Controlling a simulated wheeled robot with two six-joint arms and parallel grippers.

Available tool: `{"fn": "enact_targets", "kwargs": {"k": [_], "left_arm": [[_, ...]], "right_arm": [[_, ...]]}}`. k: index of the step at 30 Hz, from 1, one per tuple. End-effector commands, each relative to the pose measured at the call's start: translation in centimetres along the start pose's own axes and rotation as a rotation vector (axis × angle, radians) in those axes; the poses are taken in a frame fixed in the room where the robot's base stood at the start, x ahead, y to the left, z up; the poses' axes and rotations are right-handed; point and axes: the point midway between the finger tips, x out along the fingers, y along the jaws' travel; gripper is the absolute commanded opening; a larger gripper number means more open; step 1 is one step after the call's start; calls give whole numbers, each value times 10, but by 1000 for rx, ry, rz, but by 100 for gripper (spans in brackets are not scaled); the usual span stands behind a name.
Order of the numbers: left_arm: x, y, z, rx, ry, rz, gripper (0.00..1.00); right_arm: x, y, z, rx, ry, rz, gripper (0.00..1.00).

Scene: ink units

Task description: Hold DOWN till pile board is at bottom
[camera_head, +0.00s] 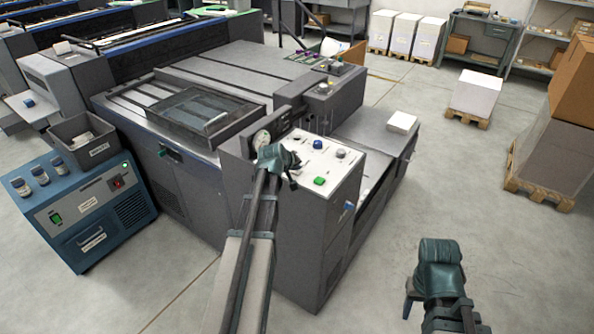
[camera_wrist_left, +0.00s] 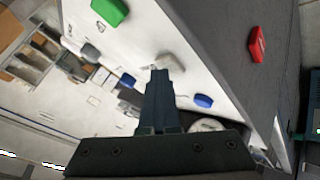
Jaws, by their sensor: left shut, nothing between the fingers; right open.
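The white control panel (camera_head: 325,160) sits on top of the grey press unit (camera_head: 290,225), with a green button (camera_head: 319,181) and a blue knob (camera_head: 318,143). My left gripper (camera_head: 284,163) is over the panel's left part, shut and empty. In the left wrist view its fingertips (camera_wrist_left: 160,76) point at a pale grey button (camera_wrist_left: 171,63); I cannot tell whether they touch it. The DOWN label is not readable. I cannot make out the pile board. My right gripper (camera_head: 431,285) is open and empty over the floor at the lower right.
A blue cabinet (camera_head: 85,210) with jars and a grey bin (camera_head: 82,138) stands at the left. Pallets with stacks (camera_head: 476,93) are at the back right. The floor between is clear.

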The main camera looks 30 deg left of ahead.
Motion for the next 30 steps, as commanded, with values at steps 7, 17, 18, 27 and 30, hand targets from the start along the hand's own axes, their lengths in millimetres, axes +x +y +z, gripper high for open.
{"fn": "enact_targets", "kwargs": {"k": [7, 17, 18, 27, 30], "left_arm": [[-2, 1, -1, 0, -1, -1, 0], [-12, 9, -9, 0, 0, 0, 0], [-12, 9, -9, 0, 0, 0, 0], [-12, 9, -9, 0, 0, 0, 0], [-15, 11, -11, 0, 0, 0, 0]], "right_arm": [[-2, 0, 0, 0, 0, 0, 50], [-18, 2, 1, 0, 0, 0, 50], [-18, 2, 1, 0, 0, 0, 50], [-18, 2, 1, 0, 0, 0, 50], [-22, 2, 1, 0, 0, 0, 50]]}}
